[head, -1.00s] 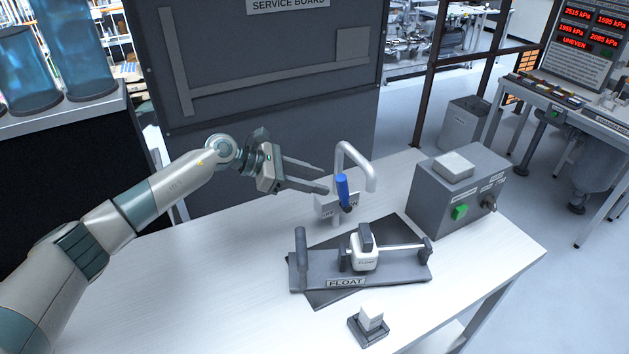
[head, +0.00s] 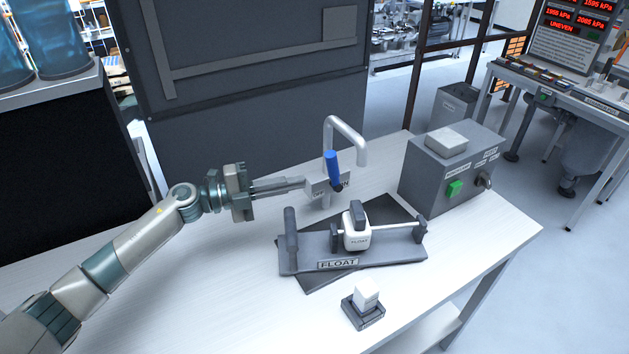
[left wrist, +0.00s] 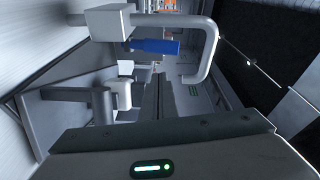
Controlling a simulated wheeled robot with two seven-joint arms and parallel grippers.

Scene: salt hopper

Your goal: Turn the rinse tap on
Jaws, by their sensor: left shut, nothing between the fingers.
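The rinse tap has a pale grey bent spout (head: 349,136) and a blue lever (head: 332,168) on a small label plate (head: 341,181). The lever stands nearly upright, its top leaning slightly left. "ON" can be read at the plate's right; the left label is partly hidden by my fingers. My left gripper (head: 304,184) is shut and empty, its fingertips at the plate's left side, left of the lever. I cannot tell whether they touch the plate. In the left wrist view, the blue lever (left wrist: 155,46) and spout (left wrist: 204,62) lie beyond the fingers. My right gripper is not in view.
A float fixture (head: 400,249) on a dark mat stands in front of the tap. A grey control box (head: 425,178) with a green button is to the right. A small block on a dark base (head: 363,311) sits near the front. The table's left part is clear.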

